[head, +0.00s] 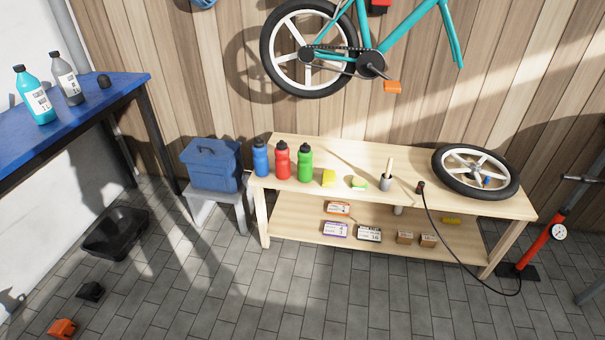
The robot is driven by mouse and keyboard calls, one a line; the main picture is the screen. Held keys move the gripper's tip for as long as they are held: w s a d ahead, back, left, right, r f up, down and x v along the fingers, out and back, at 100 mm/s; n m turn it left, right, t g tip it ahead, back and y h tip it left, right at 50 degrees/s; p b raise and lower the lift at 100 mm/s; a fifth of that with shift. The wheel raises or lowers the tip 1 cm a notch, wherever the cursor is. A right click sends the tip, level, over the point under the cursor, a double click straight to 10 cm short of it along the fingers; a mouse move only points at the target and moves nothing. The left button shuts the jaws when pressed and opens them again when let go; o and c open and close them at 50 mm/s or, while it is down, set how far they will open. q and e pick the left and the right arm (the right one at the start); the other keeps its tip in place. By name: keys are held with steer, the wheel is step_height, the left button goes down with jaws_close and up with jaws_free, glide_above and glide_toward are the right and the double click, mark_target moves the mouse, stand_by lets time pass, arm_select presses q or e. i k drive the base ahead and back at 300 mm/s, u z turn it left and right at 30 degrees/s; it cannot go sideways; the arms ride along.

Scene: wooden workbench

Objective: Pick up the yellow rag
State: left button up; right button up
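A yellow, block-like item (328,177), which looks like the folded yellow rag, lies on the wooden workbench (400,162), just right of the green bottle (305,162). It is small in view, so its cloth texture cannot be made out. A smaller yellow-and-green item (358,183) lies to its right. Another yellow item (451,221) lies on the lower shelf at the right; what it is cannot be told. Neither of my grippers is in view.
Red (283,161) and blue (260,158) bottles stand left of the green one. A brush cup (385,182), a pump hose end (420,187) and a wheel (476,172) are rightward. A blue toolbox (212,165) stands left.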

mark_target(329, 176)
steer(key=u, duration=0.45)
steer(key=i, duration=1.1)
steer(key=z, duration=0.05)
